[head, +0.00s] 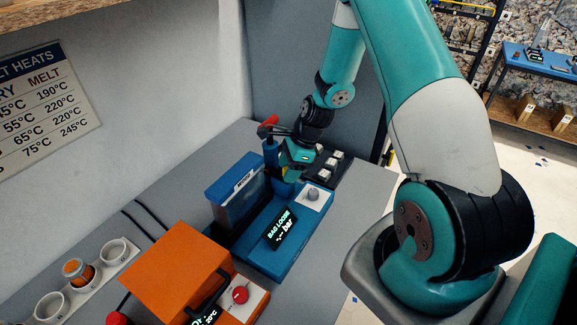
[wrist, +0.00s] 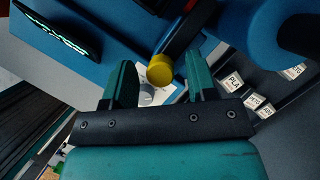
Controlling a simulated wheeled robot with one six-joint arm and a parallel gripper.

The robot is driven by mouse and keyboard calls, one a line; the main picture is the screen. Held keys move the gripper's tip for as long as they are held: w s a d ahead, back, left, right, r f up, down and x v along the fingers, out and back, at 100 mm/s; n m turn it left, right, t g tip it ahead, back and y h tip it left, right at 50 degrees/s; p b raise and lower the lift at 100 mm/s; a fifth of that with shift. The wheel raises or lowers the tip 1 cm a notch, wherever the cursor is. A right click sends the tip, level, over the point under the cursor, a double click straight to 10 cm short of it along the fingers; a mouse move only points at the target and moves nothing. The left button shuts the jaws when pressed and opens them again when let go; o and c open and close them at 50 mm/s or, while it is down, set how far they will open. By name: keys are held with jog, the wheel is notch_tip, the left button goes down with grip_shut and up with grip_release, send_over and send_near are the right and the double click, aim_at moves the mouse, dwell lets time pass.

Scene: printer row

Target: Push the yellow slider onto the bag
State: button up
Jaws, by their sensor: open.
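The yellow slider (wrist: 160,71) shows in the wrist view as a round yellow end on a dark bar, beside a blue body. My gripper (wrist: 162,76) is open, its two teal fingers on either side of the yellow end in that view; I cannot tell whether they touch it. In the head view my gripper (head: 298,155) is over the back of the blue machine (head: 265,262) and hides most of the slider there. The machine's display (head: 280,231) reads "BAG LOOSE" and "-.-- bar". I cannot make out the bag.
A blue box (head: 238,197) stands left of the display. A grey knob (head: 313,194) sits on a white plate. A dark tray (head: 333,165) of labelled blocks lies behind. An orange machine (head: 178,275) with a red knob (head: 240,295) stands in front. Cups stand at left.

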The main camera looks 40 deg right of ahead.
grip_shut()
jog(key=shift+s+a, duration=0.2)
jog(key=shift+a, duration=0.4)
jog(key=shift+s+a, duration=0.2)
jog(key=shift+a, duration=0.35)
grip_release()
jog(key=shift+a, duration=0.1)
jog(key=b+v, duration=0.2)
jog(key=v, duration=1.5)
jog(key=shift+d+r, duration=0.15)
jog(key=shift+d, duration=0.05)
